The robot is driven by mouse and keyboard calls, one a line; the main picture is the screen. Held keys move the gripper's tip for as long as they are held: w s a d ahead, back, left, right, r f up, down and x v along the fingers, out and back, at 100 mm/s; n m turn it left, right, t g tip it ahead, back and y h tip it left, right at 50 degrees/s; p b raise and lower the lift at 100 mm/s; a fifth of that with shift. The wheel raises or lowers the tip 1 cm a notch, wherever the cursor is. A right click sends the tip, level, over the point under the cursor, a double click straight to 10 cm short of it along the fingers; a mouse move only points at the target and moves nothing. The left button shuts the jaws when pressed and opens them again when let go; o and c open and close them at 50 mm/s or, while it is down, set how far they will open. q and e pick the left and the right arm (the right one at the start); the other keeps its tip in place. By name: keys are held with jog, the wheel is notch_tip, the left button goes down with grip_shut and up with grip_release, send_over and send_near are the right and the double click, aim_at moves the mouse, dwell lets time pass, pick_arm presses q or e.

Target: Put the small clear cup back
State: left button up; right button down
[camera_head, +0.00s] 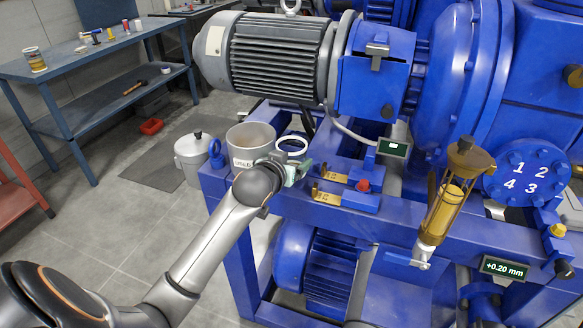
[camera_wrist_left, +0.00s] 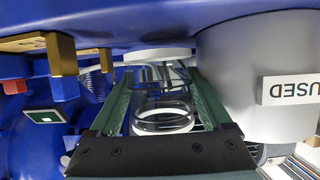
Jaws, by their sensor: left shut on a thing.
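My left gripper (camera_head: 298,172) is at the near edge of the blue frame, just right of a grey bin. In the left wrist view its two green fingers (camera_wrist_left: 165,105) are shut on the small clear cup (camera_wrist_left: 163,120), a see-through cup with a rounded rim. In the head view the cup is too small and hidden by the hand to make out. My right gripper is not in view.
The grey bin (camera_head: 250,137), labelled USED, stands close beside the gripper. A lidded grey pot (camera_head: 192,155) is left of it. Blue blocks with brass tabs (camera_head: 330,172) sit right of the gripper. An amber sight glass (camera_head: 446,208) stands further right. A large motor (camera_head: 265,55) overhangs behind.

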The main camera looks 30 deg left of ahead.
pick_arm(q)
jog(key=shift+f, duration=0.8)
jog(key=shift+f, duration=0.1)
jog(key=o, duration=1.2)
